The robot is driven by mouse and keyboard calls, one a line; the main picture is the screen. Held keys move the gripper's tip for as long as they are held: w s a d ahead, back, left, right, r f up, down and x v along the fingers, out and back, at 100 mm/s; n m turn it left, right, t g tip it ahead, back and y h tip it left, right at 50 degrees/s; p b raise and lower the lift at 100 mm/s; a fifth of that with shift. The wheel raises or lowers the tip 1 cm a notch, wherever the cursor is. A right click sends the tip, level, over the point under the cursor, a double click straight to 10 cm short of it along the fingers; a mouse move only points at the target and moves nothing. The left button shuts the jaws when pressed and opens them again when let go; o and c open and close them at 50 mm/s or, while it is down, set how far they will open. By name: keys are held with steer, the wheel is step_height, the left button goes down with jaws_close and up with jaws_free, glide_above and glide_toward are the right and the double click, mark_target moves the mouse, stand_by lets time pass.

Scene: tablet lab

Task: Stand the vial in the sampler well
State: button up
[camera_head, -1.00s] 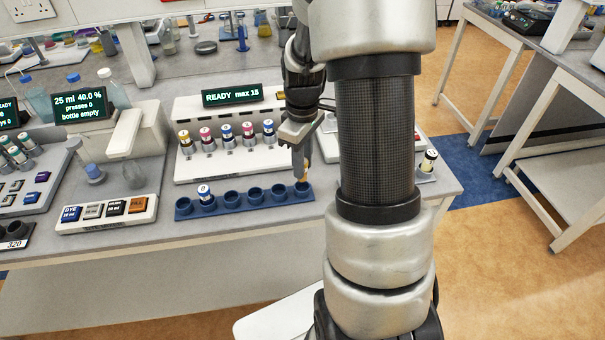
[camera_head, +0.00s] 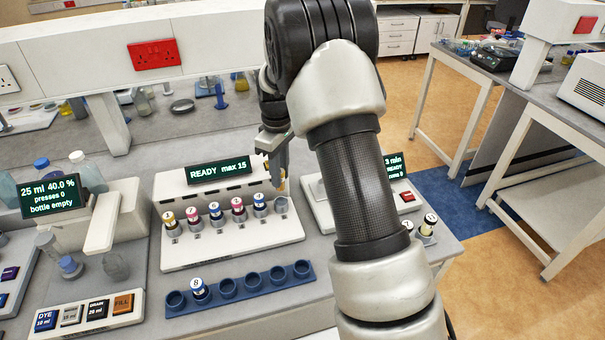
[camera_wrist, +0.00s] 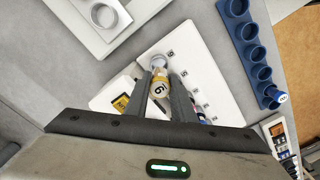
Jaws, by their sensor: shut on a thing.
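My gripper (camera_head: 279,184) is shut on a vial with an amber cap (camera_wrist: 158,88), which shows between the fingers in the wrist view. In the head view the fingers mostly hide the vial. The sampler (camera_head: 235,237) is a white block with a screen reading "READY max 15". Several capped vials stand in its row. The sampler well (camera_head: 281,205) at the right end looks open, with my gripper just above it. In the wrist view a pale round well rim (camera_wrist: 157,62) shows just beyond the vial's cap. I cannot tell whether the vial's lower end is inside it.
A blue rack (camera_head: 250,290) in front of the sampler holds one blue-capped vial (camera_head: 199,288); its other holes look empty. A white device (camera_head: 322,205) stands close on the right. A dispenser with a button panel (camera_head: 85,315) is on the left.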

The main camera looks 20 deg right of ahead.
mark_target(281, 191)
steer(key=shift+w+f, duration=0.1)
steer(key=shift+w, duration=0.1)
steer(key=shift+s+a+f+b, duration=0.1)
steer(key=shift+s+f+b, duration=0.05)
steer(key=shift+f+b, duration=1.85)
steer(key=shift+f, duration=1.3)
steer(key=shift+f+b, duration=0.4)
steer(key=shift+f, duration=0.2)
steer(key=o, duration=1.1)
steer(key=shift+r, duration=0.1)
step_height(281, 191, up, 17)
steer(key=shift+f, duration=0.1)
steer(key=shift+r, duration=0.25)
